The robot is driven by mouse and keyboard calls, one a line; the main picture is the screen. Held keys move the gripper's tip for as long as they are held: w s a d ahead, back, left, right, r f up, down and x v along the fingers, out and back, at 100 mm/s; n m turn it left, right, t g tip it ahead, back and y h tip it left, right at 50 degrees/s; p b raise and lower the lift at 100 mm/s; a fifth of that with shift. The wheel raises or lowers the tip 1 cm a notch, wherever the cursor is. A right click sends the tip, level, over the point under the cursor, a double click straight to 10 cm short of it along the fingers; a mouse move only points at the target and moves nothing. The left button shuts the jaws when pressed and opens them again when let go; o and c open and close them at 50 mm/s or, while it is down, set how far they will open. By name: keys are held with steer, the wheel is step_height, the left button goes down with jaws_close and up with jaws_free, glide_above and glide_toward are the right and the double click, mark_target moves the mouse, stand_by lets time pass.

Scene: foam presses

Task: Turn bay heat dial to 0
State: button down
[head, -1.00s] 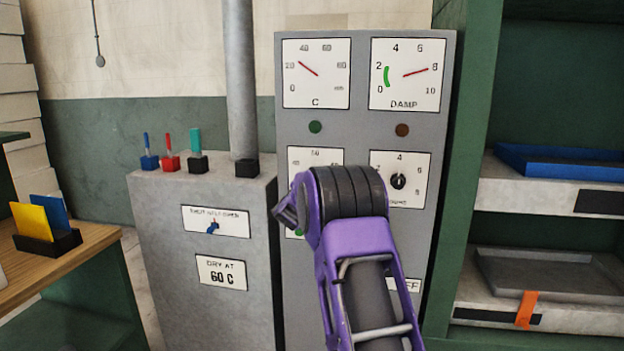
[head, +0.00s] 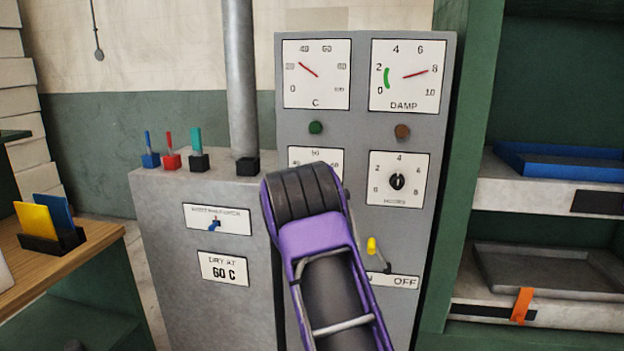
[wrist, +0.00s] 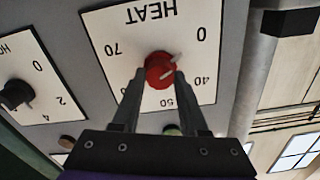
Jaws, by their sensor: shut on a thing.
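The heat dial's red knob (wrist: 158,68) shows in the wrist view on a white plate (wrist: 118,28) marked HEAT, which appears upside down. My gripper (wrist: 160,76) is shut on this knob, with one dark finger on each side. A pale mark on the knob slants to the upper right, roughly toward the 0. I cannot tell whether it lines up exactly. The 60 is hidden behind the left finger. In the head view my purple arm covers the knob and my fingers; only the plate's upper edge (head: 315,154) shows.
A second dial with a black knob (head: 397,182) sits to the right of my arm. A yellow-tipped lever (head: 372,246) stands below it, close to my arm. A grey cabinet (head: 160,240) with a pipe (head: 240,80) stands at the left, and shelves (head: 560,195) at the right.

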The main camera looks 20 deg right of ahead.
steer(key=shift+n, duration=0.5)
steer(key=shift+c, duration=2.2)
jaws_free()
steer(key=shift+s+a, duration=0.1)
steer(key=v, duration=1.7)
steer(key=shift+b, duration=0.35)
